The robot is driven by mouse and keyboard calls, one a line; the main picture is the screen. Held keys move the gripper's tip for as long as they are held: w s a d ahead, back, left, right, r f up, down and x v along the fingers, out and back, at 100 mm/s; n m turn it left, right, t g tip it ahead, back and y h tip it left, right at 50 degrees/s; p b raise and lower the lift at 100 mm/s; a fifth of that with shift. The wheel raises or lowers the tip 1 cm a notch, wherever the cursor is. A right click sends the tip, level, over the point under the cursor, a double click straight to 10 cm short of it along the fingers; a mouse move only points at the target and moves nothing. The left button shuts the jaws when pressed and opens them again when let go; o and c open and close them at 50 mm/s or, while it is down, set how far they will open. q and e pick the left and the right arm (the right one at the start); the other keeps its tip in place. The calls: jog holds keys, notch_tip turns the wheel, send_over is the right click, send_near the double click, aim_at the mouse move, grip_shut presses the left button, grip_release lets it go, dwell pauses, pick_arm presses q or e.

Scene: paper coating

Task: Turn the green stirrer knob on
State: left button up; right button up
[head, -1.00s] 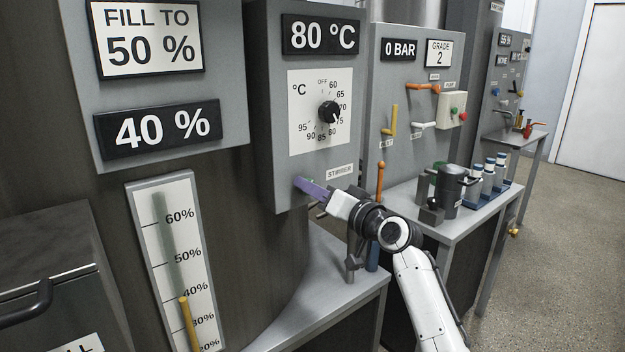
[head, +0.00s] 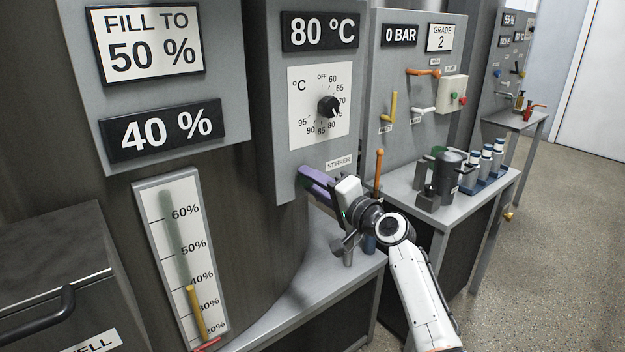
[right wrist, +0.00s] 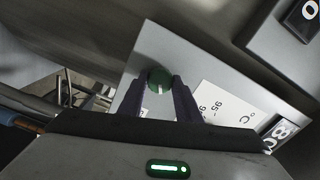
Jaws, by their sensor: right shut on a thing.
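The green stirrer knob (right wrist: 159,80) sits between the two dark fingers of my right gripper (right wrist: 157,90) in the right wrist view, and the fingers are shut on it. A pale line marks the knob's face. In the head view, my right gripper (head: 303,180), with purple fingers, is at the lower part of the grey temperature panel (head: 283,120), just below the stirrer label (head: 339,162). The fingers largely hide the knob there. My left gripper is not in view.
The black temperature knob (head: 328,106) is above my right gripper. A grey bench (head: 345,285) lies below. A dark pot (head: 450,172) and several blue-capped bottles stand on the bench further right.

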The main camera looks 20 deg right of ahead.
dwell(0.4)
jog(key=o, duration=1.1)
jog(key=shift+c, duration=0.2)
jog(key=shift+s, duration=0.1)
jog(key=v, duration=1)
